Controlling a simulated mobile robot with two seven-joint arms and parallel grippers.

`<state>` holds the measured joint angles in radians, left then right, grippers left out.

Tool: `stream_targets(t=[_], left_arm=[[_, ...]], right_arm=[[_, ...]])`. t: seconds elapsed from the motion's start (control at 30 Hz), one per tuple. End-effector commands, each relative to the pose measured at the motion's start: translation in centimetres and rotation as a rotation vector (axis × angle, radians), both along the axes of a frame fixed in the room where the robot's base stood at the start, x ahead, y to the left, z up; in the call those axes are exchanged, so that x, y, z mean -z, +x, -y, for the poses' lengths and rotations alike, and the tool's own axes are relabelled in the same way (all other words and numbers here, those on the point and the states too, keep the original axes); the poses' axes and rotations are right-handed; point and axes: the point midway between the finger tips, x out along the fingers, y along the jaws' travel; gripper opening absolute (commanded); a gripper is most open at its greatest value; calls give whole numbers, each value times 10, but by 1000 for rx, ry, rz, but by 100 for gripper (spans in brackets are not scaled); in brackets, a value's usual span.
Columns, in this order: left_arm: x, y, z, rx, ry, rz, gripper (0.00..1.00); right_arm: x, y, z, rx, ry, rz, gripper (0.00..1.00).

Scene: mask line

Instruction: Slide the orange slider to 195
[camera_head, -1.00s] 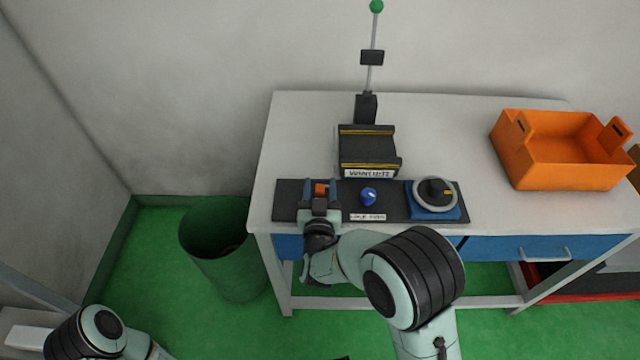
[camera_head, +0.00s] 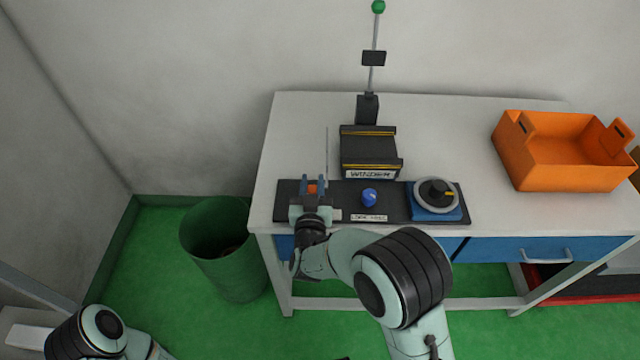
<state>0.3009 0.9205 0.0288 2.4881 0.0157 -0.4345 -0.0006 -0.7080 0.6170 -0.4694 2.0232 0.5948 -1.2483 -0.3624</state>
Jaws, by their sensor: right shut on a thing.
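The orange slider (camera_head: 312,187) stands on the left part of the dark control panel (camera_head: 392,213), at the table's front edge. My right gripper (camera_head: 312,186) is shut on the slider, with a blue finger on each side of it. The slider's scale and the number it stands at are hidden or too small to read. To its right on the panel are a blue knob (camera_head: 369,197) and a round dial (camera_head: 436,194) on a blue base. My left arm shows at the lower left, but its gripper is out of view.
A black box (camera_head: 369,152) with a label and a thin mast stands behind the panel. An orange crate (camera_head: 513,165) is at the table's right. A green bin (camera_head: 222,262) stands on the floor left of the table (camera_head: 289,140).

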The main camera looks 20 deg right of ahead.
Motion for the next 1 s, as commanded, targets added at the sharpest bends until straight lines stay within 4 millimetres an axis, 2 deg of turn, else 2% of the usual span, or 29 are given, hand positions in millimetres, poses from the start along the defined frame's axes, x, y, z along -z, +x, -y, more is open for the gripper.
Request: stream_targets(t=[0.17, 0.2, 0.23, 0.27, 0.53, 0.67, 0.77, 1.0], left_arm=[[0, 0, 0, 0, 0, 0, 60], [0, 0, 0, 0, 0, 0, 60], [0, 0, 0, 0, 0, 0, 60], [0, 0, 0, 0, 0, 0, 60], [0, 0, 0, 0, 0, 0, 60], [-1, 0, 0, 0, 0, -1, 60], [-1, -1, 0, 1, -1, -2, 60], [-3, -1, 0, 1, -1, -5, 60]], right_arm=[[0, 0, 1, -1, -1, 0, 0], [0, 0, 1, -1, -1, 0, 37], [0, 0, 1, -1, -1, 0, 47], [0, 0, 1, -1, -1, 0, 51], [0, -1, 1, 0, -1, 0, 51], [0, -9, -2, -1, 0, 0, 51], [0, -24, -7, -2, 0, -3, 51], [0, -77, -22, -4, 0, -3, 51]])
